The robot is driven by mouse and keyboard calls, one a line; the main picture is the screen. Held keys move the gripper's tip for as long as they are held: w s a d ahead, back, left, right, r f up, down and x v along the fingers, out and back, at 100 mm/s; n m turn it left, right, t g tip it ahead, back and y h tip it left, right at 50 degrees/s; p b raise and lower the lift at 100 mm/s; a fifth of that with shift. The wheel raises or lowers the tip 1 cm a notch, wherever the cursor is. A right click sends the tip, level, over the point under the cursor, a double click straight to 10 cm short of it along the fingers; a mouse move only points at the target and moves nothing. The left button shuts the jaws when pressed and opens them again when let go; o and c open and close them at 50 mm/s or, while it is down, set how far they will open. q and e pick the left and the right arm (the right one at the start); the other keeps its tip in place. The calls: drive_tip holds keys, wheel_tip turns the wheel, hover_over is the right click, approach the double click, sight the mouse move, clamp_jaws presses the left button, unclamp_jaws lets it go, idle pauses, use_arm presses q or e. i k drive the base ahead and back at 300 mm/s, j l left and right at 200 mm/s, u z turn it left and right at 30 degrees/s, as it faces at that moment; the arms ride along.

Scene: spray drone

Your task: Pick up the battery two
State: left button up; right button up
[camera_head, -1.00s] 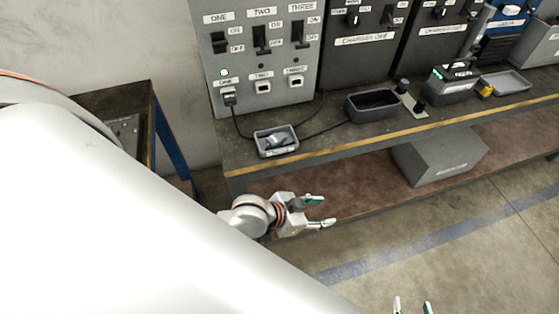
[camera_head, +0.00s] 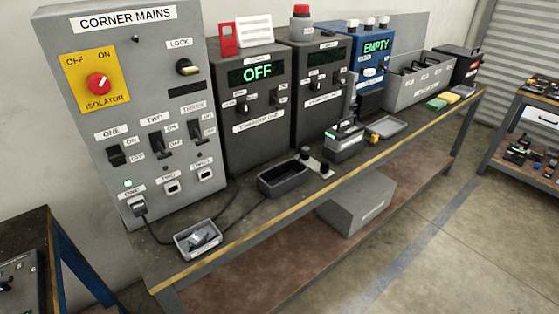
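A dark battery-like block (camera_head: 343,148) with a handle, small green lights and a pale label stands on the workbench right of centre. A yellow connector (camera_head: 373,138) is beside it. A grey bin (camera_head: 405,100) farther right holds dark pieces and has labels along its front. A black box with a handle and a red label (camera_head: 468,66) stands at the bench's far right end. The labels are too small to tell which thing is battery two. Neither of my grippers shows.
The workbench (camera_head: 290,210) carries a corner mains cabinet (camera_head: 150,60), a charger reading OFF (camera_head: 255,110), another charger (camera_head: 320,85) and a blue unit reading EMPTY (camera_head: 374,60). A grey box (camera_head: 355,205) sits on the lower shelf. Floor (camera_head: 440,240) in front is clear.

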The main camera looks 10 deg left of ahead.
sight(346, 134)
drive_tip(key=i+l+u, duration=0.15)
drive_tip(key=i+l, duration=0.55)
drive_tip(key=i+l+u, duration=0.15)
drive_tip(key=l, duration=0.2)
drive_tip(key=i+l+u, duration=0.15)
drive_tip(key=l, duration=0.25)
drive_tip(key=i+l+u, duration=0.15)
drive_tip(key=l, duration=0.25)
drive_tip(key=l+u, duration=0.15)
drive_tip(key=l, duration=0.25)
